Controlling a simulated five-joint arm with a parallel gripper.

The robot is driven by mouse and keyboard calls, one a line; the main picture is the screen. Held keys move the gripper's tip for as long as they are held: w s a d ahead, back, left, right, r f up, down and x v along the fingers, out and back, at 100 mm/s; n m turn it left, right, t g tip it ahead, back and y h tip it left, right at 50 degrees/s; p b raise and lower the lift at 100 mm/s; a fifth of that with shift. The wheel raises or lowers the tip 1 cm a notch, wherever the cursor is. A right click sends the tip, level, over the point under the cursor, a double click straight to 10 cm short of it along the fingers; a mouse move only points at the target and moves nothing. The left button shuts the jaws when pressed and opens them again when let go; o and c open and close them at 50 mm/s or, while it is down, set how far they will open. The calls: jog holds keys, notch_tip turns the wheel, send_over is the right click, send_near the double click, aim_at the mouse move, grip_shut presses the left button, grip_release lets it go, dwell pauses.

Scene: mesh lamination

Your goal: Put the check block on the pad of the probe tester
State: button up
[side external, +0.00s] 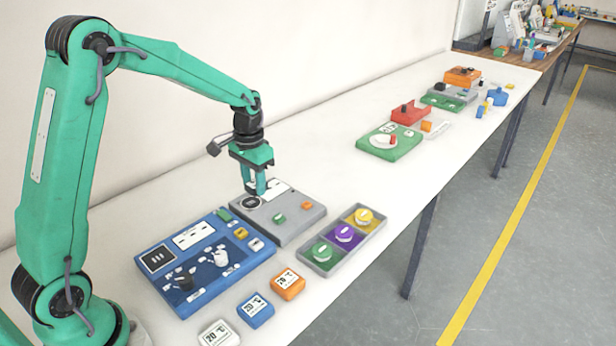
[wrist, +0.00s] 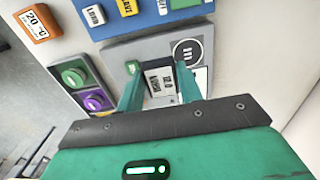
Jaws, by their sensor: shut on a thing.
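My gripper (side external: 254,192) is low over the back of a grey device, beside its round black pad; I take this device (side external: 290,231) to be the probe tester. In the wrist view my gripper (wrist: 160,97) is shut on a small block (wrist: 159,80) with white, black-lettered labels, likely the check block. In the side view the fingers mostly hide the block. The round black pad (wrist: 187,52) shows just beyond the right finger in the wrist view, and also in the side view (side external: 251,203). I cannot tell whether the block touches the device.
A blue panel (side external: 205,262) adjoins the grey device on the left. A grey tray (side external: 318,262) with green, purple and yellow knobs lies in front. White, blue and orange 20 °C blocks (side external: 288,283) stand near the front edge. Green and red units (side external: 390,143) stand farther right.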

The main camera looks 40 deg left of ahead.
send_over(249, 204)
notch_tip(249, 204, down, 3)
jog(key=shift+f, duration=0.1)
jog(key=shift+f, duration=1.9)
jog(key=shift+f, duration=0.15)
jog(key=o, duration=1)
